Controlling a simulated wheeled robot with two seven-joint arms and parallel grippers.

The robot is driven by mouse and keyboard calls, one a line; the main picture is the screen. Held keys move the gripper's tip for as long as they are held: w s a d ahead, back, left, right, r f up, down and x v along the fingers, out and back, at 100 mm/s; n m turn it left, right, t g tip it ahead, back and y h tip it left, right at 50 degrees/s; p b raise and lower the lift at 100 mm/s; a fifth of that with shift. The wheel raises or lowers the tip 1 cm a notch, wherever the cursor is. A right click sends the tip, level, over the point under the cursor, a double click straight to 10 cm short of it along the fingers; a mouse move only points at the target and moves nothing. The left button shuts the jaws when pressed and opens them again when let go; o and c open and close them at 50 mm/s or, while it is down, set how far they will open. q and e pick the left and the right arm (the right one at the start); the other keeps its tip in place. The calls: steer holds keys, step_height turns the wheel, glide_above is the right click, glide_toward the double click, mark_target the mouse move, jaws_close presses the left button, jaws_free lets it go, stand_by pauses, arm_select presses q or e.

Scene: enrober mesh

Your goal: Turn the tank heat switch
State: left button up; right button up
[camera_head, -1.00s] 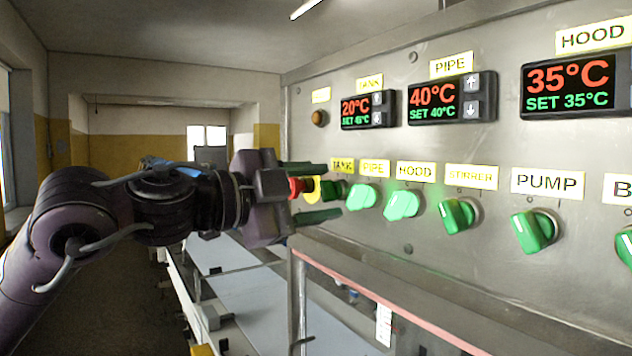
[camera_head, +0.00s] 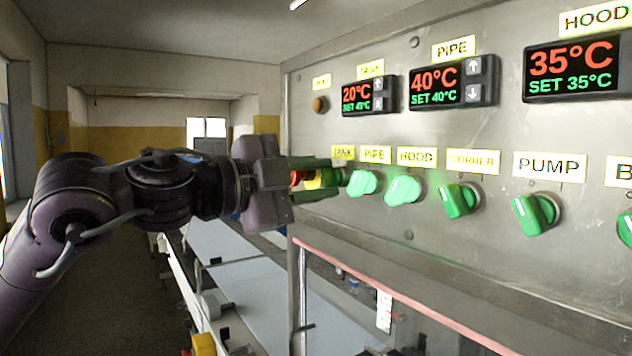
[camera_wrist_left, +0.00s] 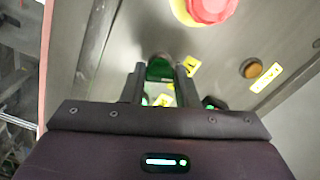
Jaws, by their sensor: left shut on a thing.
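The green tank heat switch sits under the TANK label (camera_head: 343,153) at the left end of the switch row. It is mostly hidden behind my fingers in the head view. In the left wrist view a green knob (camera_wrist_left: 160,69) shows between the fingertips. The tank display (camera_head: 357,94) reads 20°C, set 45°C or similar; the small digits are blurred. My right gripper is in neither view.
The green PIPE switch (camera_head: 364,183) is close to the right of my fingers, with the HOOD switch (camera_head: 404,190) beyond. A red stop button (camera_wrist_left: 208,6) on yellow is beside the gripper. An amber lamp (camera_head: 319,104) is above. The conveyor (camera_head: 235,255) runs below.

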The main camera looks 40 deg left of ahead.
arm_select(q)
steer(key=m+b, duration=0.1)
steer(key=m, duration=0.2)
steer(key=shift+f, duration=0.1)
steer(key=m+b, duration=0.1)
steer(key=m, duration=0.3)
steer(key=shift+m+b, duration=0.45)
steer(key=shift+m, duration=1.45)
steer(key=o, duration=1)
steer(key=shift+s, duration=0.1)
